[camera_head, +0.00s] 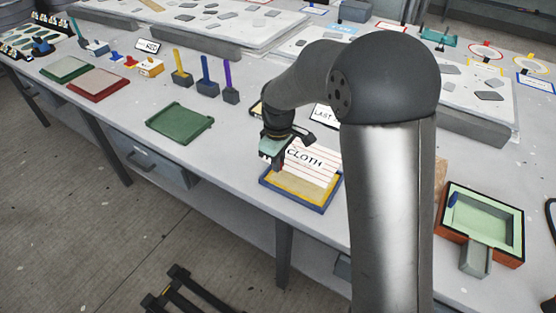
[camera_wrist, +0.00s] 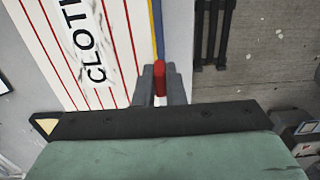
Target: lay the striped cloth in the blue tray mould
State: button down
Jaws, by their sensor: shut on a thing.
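The striped cloth (camera_head: 316,168) is white with red lines and the word CLOTH. It spreads over the back part of the blue tray mould (camera_head: 294,200), whose yellow inside shows in front. In the wrist view the cloth (camera_wrist: 85,40) fills the upper left, with the mould's blue and yellow edge (camera_wrist: 157,25) along its right side. My gripper (camera_head: 275,162) is at the cloth's left side in the head view. In the wrist view its fingers (camera_wrist: 160,84) are shut on a small red tab at the cloth's edge. I cannot tell whether the cloth touches the mould's floor.
A green tray (camera_head: 180,123) lies to the left on the bench. A green-lined box (camera_head: 487,220) stands to the right. Upright coloured handles stand in blocks (camera_head: 207,85) behind. The bench's front edge is close to the mould.

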jog(key=b, duration=0.5)
send_over(278, 189)
jog(key=shift+s+d+f, duration=0.1)
jog(key=shift+f, duration=3.25)
jog(key=shift+f, duration=0.35)
jog(key=shift+f+b, duration=0.35)
jog(key=shift+f, duration=0.15)
jog(key=shift+f, duration=0.1)
jog(key=c, duration=1.4)
grip_release()
notch_tip(278, 189, up, 18)
jog(key=shift+f, duration=0.25)
